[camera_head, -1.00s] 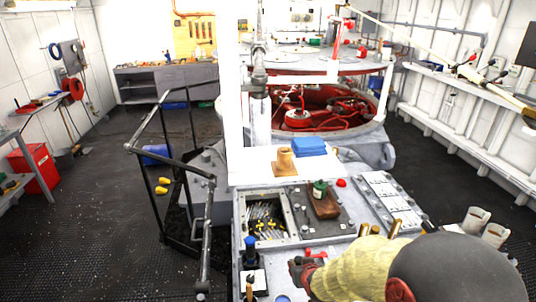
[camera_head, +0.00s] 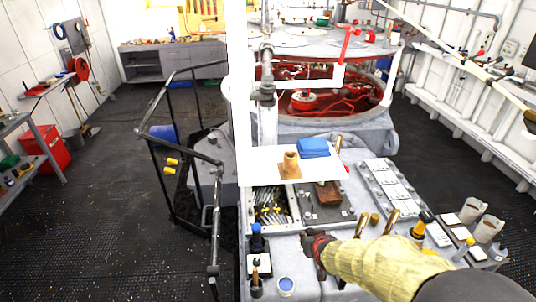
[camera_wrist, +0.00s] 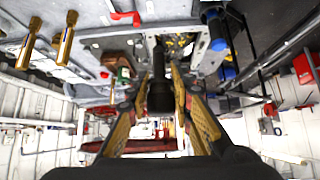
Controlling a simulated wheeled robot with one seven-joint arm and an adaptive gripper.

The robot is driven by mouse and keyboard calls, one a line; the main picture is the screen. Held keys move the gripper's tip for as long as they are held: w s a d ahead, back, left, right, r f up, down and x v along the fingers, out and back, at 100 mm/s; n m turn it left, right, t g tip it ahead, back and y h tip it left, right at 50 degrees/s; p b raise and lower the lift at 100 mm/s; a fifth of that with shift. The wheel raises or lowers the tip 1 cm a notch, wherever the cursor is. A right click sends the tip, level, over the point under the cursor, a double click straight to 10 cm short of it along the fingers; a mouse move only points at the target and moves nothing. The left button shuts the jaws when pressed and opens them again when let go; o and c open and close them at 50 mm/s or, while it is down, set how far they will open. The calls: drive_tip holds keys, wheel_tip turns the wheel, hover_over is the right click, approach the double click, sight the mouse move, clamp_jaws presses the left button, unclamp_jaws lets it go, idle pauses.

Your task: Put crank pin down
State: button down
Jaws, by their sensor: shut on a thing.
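The crank pin shows as a dark cylinder (camera_wrist: 159,92) between the two tan-padded fingers of my gripper (camera_wrist: 160,82) in the wrist view. My gripper is shut on it. In the head view my gripper (camera_head: 310,242) is over the front part of the grey workbench (camera_head: 312,283), below the parts tray. The pin is not clear in that view, and I cannot tell whether it touches the bench.
A bin of small metal parts (camera_head: 270,207) and a brown block (camera_head: 328,195) lie beyond my gripper. Brass pins (camera_head: 374,219) stand right. A railing (camera_head: 212,225) borders the left.

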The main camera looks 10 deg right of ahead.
drive_tip(key=shift+s+d, duration=0.1)
idle(0.3)
drive_tip(key=shift+a+f, duration=0.15)
drive_tip(key=shift+a, duration=0.2)
